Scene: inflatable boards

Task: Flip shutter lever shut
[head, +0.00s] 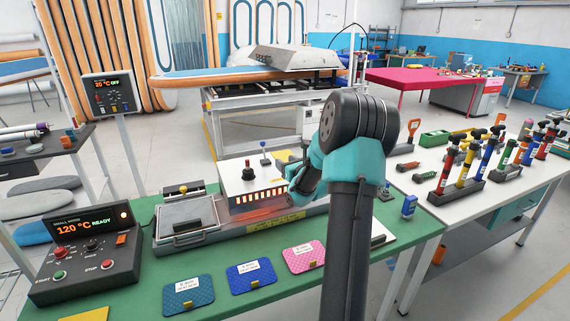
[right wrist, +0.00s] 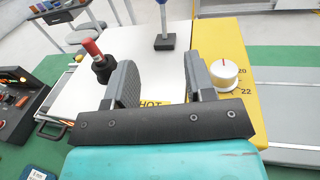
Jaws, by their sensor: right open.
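A lever with a red grip and black base (right wrist: 96,58) stands on the white top of the heater box (head: 250,182); it also shows in the head view (head: 248,170). It looks like the shutter lever, but no label confirms this. Orange glowing slots line the box front. My right gripper (head: 290,172) is over the right part of the box. In the right wrist view the gripper (right wrist: 162,80) has its fingers apart with nothing between them. The lever is left of the left finger, apart from it. My left gripper is not in view.
A white dial (right wrist: 224,74) on a yellow panel is close beside the right finger. A control box (head: 85,255) reading 120 °C READY and several coloured patches lie on the green bench (head: 215,300).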

